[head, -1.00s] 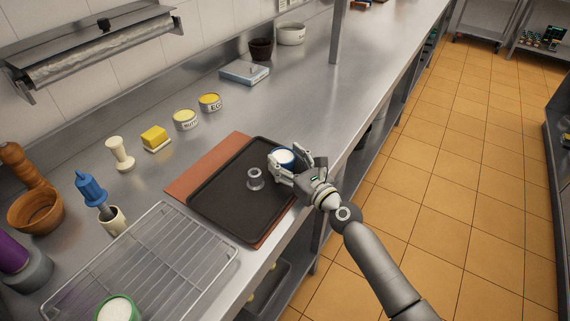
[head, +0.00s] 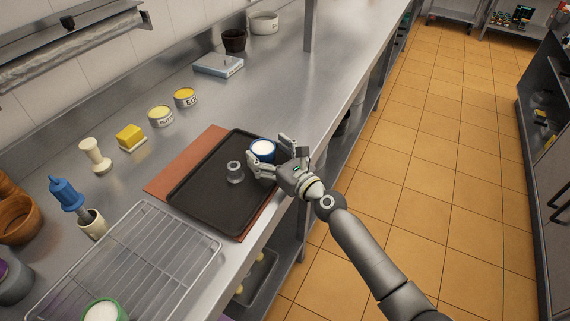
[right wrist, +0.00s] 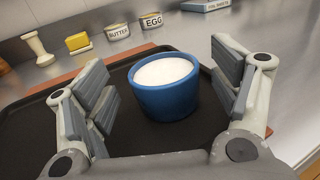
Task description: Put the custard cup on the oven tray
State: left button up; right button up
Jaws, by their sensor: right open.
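The custard cup is a blue cup with white contents (head: 262,150); it stands upright on the right part of the dark oven tray (head: 205,200). In the right wrist view the blue cup (right wrist: 166,92) is between the spread fingers, with visible gaps on both sides. My right gripper (head: 270,158) is open around the cup, at the tray's right edge. It also shows in the right wrist view (right wrist: 160,100). My left gripper is not in view.
The tray lies on a reddish-brown board (head: 165,182). A wire rack (head: 125,265) is in front, with a green-rimmed cup (head: 103,312) on it. Egg (head: 185,97) and butter (head: 160,116) tubs, a yellow block (head: 130,137) and a cream-coloured tool (head: 95,155) stand behind.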

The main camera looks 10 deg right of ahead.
jog(key=v, duration=1.1)
jog(key=shift+s, duration=0.15)
jog(key=shift+d, duration=0.15)
